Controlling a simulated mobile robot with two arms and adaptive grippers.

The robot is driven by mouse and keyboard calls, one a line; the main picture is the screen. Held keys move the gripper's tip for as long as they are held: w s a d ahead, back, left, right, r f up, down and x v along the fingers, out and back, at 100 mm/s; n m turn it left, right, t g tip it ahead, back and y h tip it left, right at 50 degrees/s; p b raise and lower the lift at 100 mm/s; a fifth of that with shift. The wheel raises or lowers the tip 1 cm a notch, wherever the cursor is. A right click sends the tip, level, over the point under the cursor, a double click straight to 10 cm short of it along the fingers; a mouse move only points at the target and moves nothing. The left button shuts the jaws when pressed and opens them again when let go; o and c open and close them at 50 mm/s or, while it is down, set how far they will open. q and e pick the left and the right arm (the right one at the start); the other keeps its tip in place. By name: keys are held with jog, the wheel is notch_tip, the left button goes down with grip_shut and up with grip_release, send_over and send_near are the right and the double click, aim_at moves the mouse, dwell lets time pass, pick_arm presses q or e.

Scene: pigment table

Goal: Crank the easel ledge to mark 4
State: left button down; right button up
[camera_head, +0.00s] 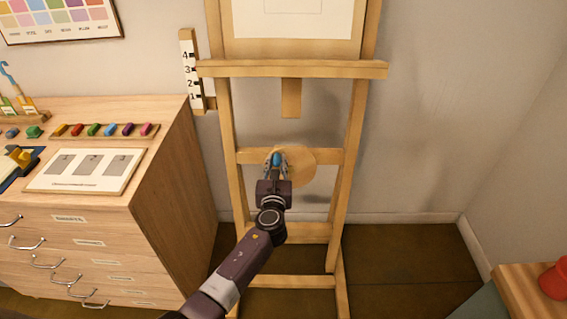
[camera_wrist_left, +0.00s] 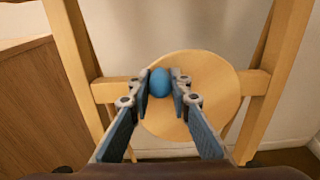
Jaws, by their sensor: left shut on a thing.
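The wooden easel (camera_head: 353,150) stands against the wall, with its ledge (camera_head: 330,69) running across it. A white scale (camera_head: 191,70) with marks 1 to 4 stands at the ledge's left end, and the ledge looks about level with mark 3. Below is a round wooden crank disc (camera_head: 305,167) with a blue knob (camera_head: 276,159) left of and above its middle. My left gripper (camera_head: 276,163) is shut on this knob. In the left wrist view, the fingers hold the blue knob (camera_wrist_left: 160,83) from both sides, in front of the disc (camera_wrist_left: 215,90). My right gripper is out of view.
A table corner with a red object (camera_head: 553,281) is at the lower right. The floor right of the easel is clear.

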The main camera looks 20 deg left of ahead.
pick_arm(q)
jog(key=shift+s+a+f, duration=0.3)
jog(key=shift+a+f, duration=0.35)
jog(key=shift+a, duration=0.05)
